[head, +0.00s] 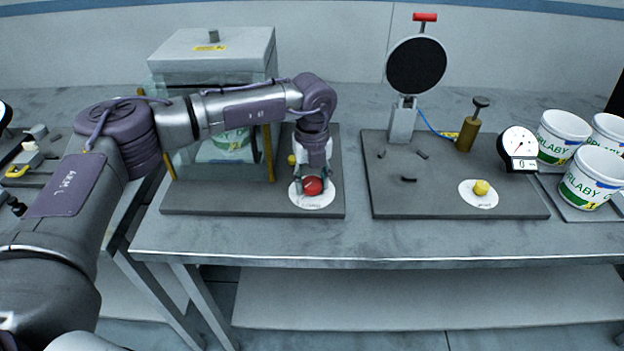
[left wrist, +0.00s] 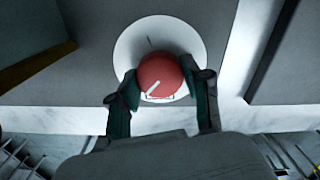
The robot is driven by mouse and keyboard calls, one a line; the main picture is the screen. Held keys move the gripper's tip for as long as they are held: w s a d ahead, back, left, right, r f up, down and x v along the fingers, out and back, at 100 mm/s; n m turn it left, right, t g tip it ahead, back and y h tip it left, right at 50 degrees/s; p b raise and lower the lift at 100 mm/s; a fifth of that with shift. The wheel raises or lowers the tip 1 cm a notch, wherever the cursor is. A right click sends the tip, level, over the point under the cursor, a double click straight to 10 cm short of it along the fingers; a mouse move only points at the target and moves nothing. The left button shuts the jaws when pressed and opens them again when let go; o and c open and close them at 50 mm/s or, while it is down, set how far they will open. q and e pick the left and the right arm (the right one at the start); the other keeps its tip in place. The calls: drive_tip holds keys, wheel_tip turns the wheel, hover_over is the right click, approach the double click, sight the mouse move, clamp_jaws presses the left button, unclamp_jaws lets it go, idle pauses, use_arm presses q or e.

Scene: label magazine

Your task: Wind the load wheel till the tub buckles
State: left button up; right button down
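The load wheel appears as a red round knob (head: 313,187) on a white dial disc at the front right of the left machine's base plate. In the left wrist view the red knob (left wrist: 160,76) has a pale pointer mark toward its lower left. My left gripper (head: 314,181) points down over it. Its two dark fingers (left wrist: 161,84) sit on either side of the knob and appear to touch it. A white and green tub (head: 232,146) stands inside the clear-walled press (head: 212,55), partly hidden by my left arm. My right gripper is not in view.
To the right, a second base plate (head: 390,200) carries a black round disc on a post, a brass cylinder, a yellow knob (head: 481,188) and a dial gauge (head: 519,147). Several white tubs (head: 594,177) stand at the far right. The bench front strip is clear.

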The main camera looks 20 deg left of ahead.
use_arm(q)
drive_tip(key=c, duration=0.4)
drive_tip(key=m+b, duration=0.2)
drive_tip(key=m, duration=0.1)
drive_tip(key=shift+f+m, duration=0.1)
drive_tip(key=shift+m, duration=0.2)
drive_tip(key=m+b, duration=0.2)
drive_tip(key=m, duration=0.2)
drive_tip(key=shift+m, duration=0.3)
drive_tip(key=m+b, duration=0.2)
drive_tip(key=m, duration=0.2)
drive_tip(key=shift+m, duration=0.3)
drive_tip(key=shift+m+b, duration=0.6)
drive_tip(key=shift+m, duration=1.9)
drive_tip(key=shift+r, duration=0.2)
